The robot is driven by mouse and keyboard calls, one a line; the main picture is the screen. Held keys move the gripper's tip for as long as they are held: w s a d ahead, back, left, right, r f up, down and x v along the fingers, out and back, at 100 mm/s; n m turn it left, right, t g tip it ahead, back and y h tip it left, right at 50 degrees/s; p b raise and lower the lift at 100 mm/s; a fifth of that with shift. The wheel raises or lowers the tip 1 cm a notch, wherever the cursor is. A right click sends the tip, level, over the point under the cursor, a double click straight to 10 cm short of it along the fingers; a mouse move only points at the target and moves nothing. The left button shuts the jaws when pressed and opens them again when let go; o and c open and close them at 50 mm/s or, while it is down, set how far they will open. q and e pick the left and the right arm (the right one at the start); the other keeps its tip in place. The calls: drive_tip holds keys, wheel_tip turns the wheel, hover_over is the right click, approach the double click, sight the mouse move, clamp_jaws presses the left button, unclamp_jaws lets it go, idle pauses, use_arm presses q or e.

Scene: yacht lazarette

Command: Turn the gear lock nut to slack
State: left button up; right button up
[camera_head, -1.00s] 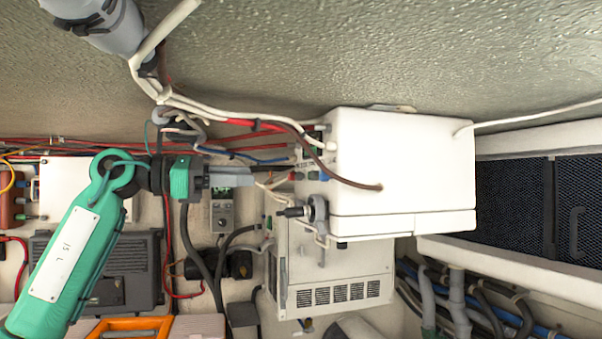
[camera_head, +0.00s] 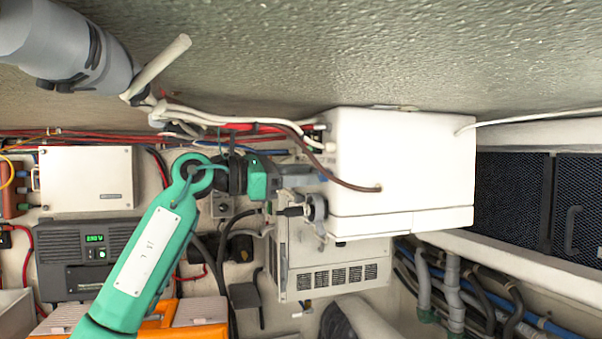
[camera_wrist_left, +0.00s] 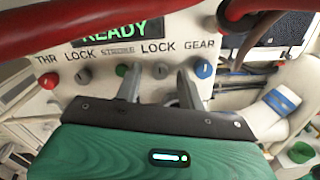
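The gear lock nut (camera_wrist_left: 160,70) is a small grey knob under the right-hand "LOCK" label on the white box's end panel, in the left wrist view. The blue GEAR knob (camera_wrist_left: 204,69) is to its right and a green knob (camera_wrist_left: 122,70) to its left. My left gripper (camera_wrist_left: 160,88) is open. In the picture, its two fingers lie on either side of the nut, with a gap to it; I cannot tell how far the tips are from the panel. In the head view, my left gripper (camera_head: 298,174) points right at the white box (camera_head: 400,165). My right gripper is not in view.
A red THR knob (camera_wrist_left: 48,80) and another grey lock knob (camera_wrist_left: 83,75) are on the same panel. A red cable (camera_wrist_left: 90,25) crosses in front of the wrist camera. A grey round fitting with a dark handle (camera_head: 295,211) is just below my left gripper.

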use_arm(q)
clamp_jaws()
drive_tip(key=n+b, duration=0.5)
drive_tip(key=n, duration=1.5)
drive_tip(key=shift+r+b, duration=0.15)
drive_tip(key=shift+b, duration=0.25)
drive_tip(key=shift+n, duration=0.3)
unclamp_jaws()
